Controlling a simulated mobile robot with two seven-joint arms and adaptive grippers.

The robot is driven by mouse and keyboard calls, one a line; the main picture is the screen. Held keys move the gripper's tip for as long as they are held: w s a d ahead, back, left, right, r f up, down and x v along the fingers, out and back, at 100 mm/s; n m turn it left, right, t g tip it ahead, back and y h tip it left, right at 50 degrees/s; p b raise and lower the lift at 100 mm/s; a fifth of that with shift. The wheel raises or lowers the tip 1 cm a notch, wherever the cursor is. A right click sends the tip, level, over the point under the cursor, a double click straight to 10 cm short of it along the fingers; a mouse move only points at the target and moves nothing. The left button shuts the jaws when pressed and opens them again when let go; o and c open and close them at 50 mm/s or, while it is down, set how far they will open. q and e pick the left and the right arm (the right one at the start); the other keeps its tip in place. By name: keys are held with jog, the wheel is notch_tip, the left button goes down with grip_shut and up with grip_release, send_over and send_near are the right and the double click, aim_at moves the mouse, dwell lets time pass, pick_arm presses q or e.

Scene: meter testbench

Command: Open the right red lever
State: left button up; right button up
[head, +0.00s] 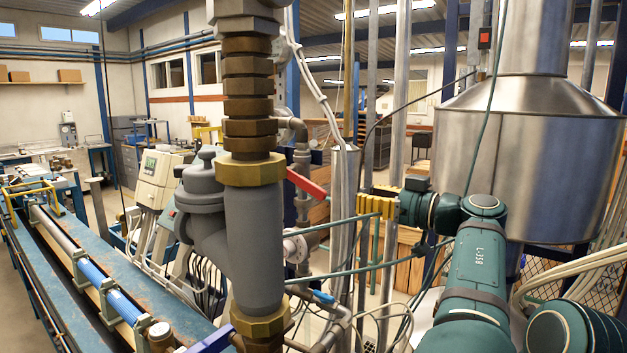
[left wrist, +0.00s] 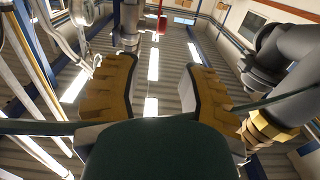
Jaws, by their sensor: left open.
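A red lever (head: 308,184) sticks out to the right from behind the thick grey and brass pipe in the head view, sloping down to its free end. My left gripper (head: 372,204), with yellow fingers, is to the right of the lever. It is open, and a gap shows between it and the lever's end. In the left wrist view the two yellow fingers (left wrist: 160,92) are spread with nothing between them. A small red part (left wrist: 161,23) shows beyond them near the top; I cannot tell whether it is the lever. My right gripper is not in view.
The thick vertical pipe (head: 254,235) stands just left of the lever. Thin vertical pipes (head: 345,205) rise behind the gap between lever and gripper. A small blue handle (head: 323,296) sits lower down. A large metal tank (head: 530,150) is at the right.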

aim_at(320, 188)
pick_arm(q)
jog(key=x, duration=1.4)
jog(key=shift+s, duration=0.1)
jog(key=shift+o, duration=0.2)
jog(key=shift+r, duration=0.1)
grip_shut()
